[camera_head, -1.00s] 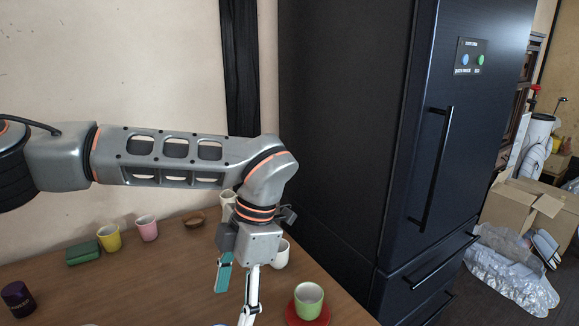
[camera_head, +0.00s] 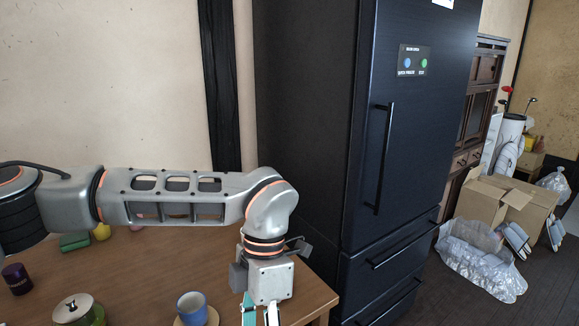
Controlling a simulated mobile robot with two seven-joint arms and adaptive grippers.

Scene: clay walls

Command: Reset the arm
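My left arm reaches in from the left, above the wooden table (camera_head: 135,285), and bends down at the wrist. My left gripper (camera_head: 260,316) points down at the bottom edge of the view. Parts of a teal finger and a pale finger show side by side, but the tips are cut off, so its opening is unclear. Nothing is visibly held. My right arm and gripper are not in view.
A blue cup (camera_head: 192,307), a lidded pot (camera_head: 78,309), a dark jar (camera_head: 16,278), a green box (camera_head: 74,241) and a yellow cup (camera_head: 101,231) stand on the table. A dark fridge (camera_head: 340,130) stands behind its right end. Cardboard boxes (camera_head: 500,200) are further right.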

